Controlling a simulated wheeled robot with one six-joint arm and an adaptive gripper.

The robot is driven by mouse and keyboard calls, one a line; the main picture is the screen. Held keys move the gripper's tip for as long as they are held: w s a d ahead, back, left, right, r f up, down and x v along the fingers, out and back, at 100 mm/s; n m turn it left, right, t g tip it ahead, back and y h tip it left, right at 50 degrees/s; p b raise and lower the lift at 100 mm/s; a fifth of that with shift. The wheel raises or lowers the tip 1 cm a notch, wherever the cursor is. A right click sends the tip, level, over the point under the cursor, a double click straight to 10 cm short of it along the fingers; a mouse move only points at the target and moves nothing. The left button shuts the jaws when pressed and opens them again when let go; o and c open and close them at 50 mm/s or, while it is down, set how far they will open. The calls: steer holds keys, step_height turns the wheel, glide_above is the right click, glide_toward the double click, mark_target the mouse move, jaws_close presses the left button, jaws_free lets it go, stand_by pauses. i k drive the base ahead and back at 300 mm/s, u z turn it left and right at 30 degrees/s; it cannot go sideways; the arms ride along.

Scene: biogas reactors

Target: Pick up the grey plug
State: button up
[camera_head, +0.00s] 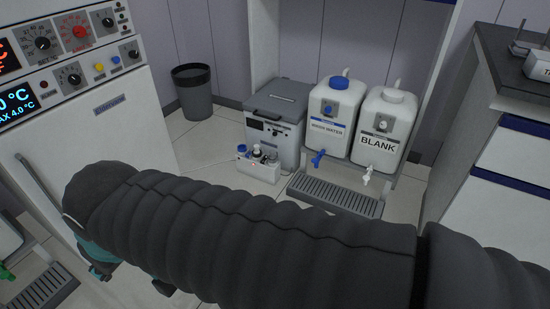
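I cannot make out a grey plug in the head view. My arm in its dark ribbed sleeve crosses the lower half of the picture and hides much of the floor behind it. Teal and dark parts at the arm's far left end seem to belong to my gripper (100,266). They are mostly hidden behind the sleeve, so I cannot see whether the fingers are open or shut, or whether they hold anything.
A control cabinet (100,120) with dials stands at left, a dark bin (193,92) behind it. A grey lidded box (273,125), a small bottle carrier (258,172), a wash water tank (330,120) and a BLANK tank (383,125) stand near a drain grate (335,196). A counter (500,130) is at right.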

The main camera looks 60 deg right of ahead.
mark_target(273, 157)
steer(key=z, duration=2.1)
